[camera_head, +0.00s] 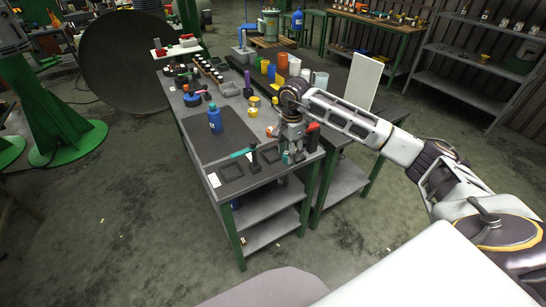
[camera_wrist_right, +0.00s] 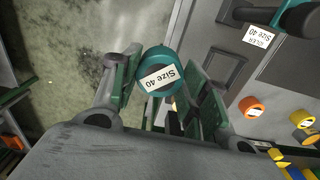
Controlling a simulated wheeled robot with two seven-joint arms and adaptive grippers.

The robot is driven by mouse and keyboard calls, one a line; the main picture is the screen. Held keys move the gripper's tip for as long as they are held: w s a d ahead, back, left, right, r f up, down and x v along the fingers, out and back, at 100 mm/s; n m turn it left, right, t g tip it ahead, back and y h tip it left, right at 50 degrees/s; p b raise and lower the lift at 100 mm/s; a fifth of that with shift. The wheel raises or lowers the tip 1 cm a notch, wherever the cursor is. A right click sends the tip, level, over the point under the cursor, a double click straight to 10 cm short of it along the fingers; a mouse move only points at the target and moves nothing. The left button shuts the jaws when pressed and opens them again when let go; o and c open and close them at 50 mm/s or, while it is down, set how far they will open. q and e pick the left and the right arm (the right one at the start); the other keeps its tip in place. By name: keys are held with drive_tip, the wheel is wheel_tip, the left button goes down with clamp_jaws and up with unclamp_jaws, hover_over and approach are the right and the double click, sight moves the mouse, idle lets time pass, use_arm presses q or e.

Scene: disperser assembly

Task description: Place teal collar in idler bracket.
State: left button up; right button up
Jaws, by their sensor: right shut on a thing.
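The teal collar (camera_wrist_right: 158,88) is a short round piece with a white "Size 40" label. It sits between the two fingers of my right gripper (camera_wrist_right: 158,95), which is shut on it. In the head view, my right gripper (camera_head: 290,157) points down at the near right corner of the workbench. A dark bracket with a teal bar (camera_head: 240,153) stands to its left on the bench. In the wrist view, part of this dark and teal piece (camera_wrist_right: 298,18) shows at the upper right, beside a label reading "IDLER Size 40" (camera_wrist_right: 262,38). My left gripper is out of view.
The workbench (camera_head: 200,150) has dark square recesses (camera_head: 231,171) near its front edge. A blue bottle (camera_head: 215,120) stands behind them. Yellow and orange parts, cups and a white panel (camera_head: 362,82) are farther back. Bare floor lies past the front edge.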

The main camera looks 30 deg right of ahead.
drive_tip(key=shift+s+m, duration=0.1)
drive_tip(key=shift+m, duration=1.1)
drive_tip(key=shift+d+m, duration=0.1)
drive_tip(key=shift+m, duration=0.6)
drive_tip(key=m, duration=0.3)
drive_tip(key=shift+s+m, duration=0.25)
drive_tip(key=shift+m, duration=0.45)
drive_tip(key=shift+d+m, duration=0.1)
drive_tip(key=shift+m, duration=1.3)
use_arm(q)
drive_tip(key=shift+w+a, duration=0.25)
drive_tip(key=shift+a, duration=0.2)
use_arm(e)
drive_tip(key=shift+w+m, duration=0.15)
drive_tip(key=shift+m, duration=0.15)
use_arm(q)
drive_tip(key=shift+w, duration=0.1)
use_arm(e)
drive_tip(key=shift+w, duration=0.1)
